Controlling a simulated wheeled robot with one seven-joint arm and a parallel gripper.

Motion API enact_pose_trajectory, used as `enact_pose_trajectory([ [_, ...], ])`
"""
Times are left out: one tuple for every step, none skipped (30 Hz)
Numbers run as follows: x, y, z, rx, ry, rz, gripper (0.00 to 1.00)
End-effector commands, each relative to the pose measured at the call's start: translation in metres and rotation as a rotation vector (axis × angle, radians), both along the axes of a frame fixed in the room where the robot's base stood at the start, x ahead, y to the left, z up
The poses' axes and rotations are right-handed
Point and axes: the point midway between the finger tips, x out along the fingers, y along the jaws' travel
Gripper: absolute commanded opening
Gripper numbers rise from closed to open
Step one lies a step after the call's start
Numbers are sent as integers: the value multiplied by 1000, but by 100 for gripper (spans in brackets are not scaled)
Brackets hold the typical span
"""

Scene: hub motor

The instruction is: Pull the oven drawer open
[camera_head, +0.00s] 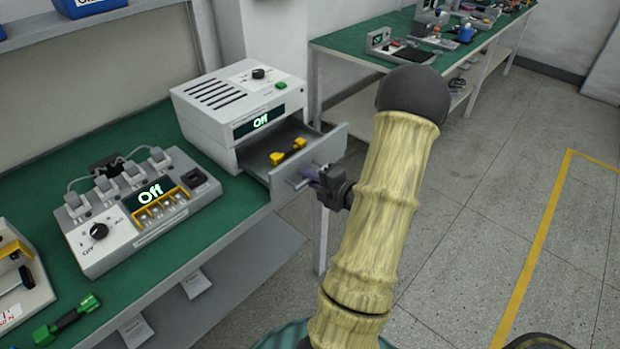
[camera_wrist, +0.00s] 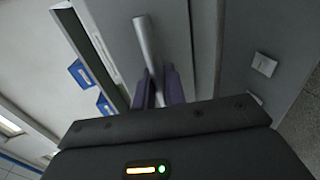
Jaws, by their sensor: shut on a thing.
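The oven (camera_head: 240,105) is a white box with a dial, a green button and a display reading "Off", on the green bench. Its grey drawer (camera_head: 325,158) is pulled out toward my arm, and a yellow and black part (camera_head: 288,152) lies inside it. My gripper (camera_head: 313,176) is at the drawer's front, with its purple fingers shut on the bar handle (camera_head: 300,182). In the wrist view, the handle (camera_wrist: 145,45) runs between the fingers (camera_wrist: 160,88), against the grey drawer front. My arm hides nothing of the drawer except a little near the handle.
A device with several plugs and an "Off" display (camera_head: 140,205) stands left of the oven. A green and black tool (camera_head: 68,320) lies near the bench's front edge. Another bench (camera_head: 345,45) with equipment stands behind. The floor (camera_head: 480,190) at right is clear.

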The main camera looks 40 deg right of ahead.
Motion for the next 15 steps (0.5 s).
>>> enact_pose_trajectory([
  [0, -1, 0, 0, 1, -2, 0],
  [0, -1, 0, 0, 1, -2, 0],
  [0, -1, 0, 0, 1, -2, 16],
  [0, -1, 0, 0, 1, -2, 22],
  [0, -1, 0, 0, 1, -2, 28],
  [0, -1, 0, 0, 1, -1, 30],
  [0, -1, 0, 0, 0, -1, 30],
  [0, 0, 0, 0, 0, -1, 30],
  [0, 0, 0, 0, 0, -1, 30],
  [0, 0, 0, 0, 0, -1, 30],
  [0, 0, 0, 0, 0, -1, 30],
  [0, 0, 0, 0, 0, -1, 30],
  [0, 0, 0, 0, 0, -1, 30],
  [0, 0, 0, 0, 0, -1, 30],
  [-2, -1, 0, 0, 0, -2, 30],
])
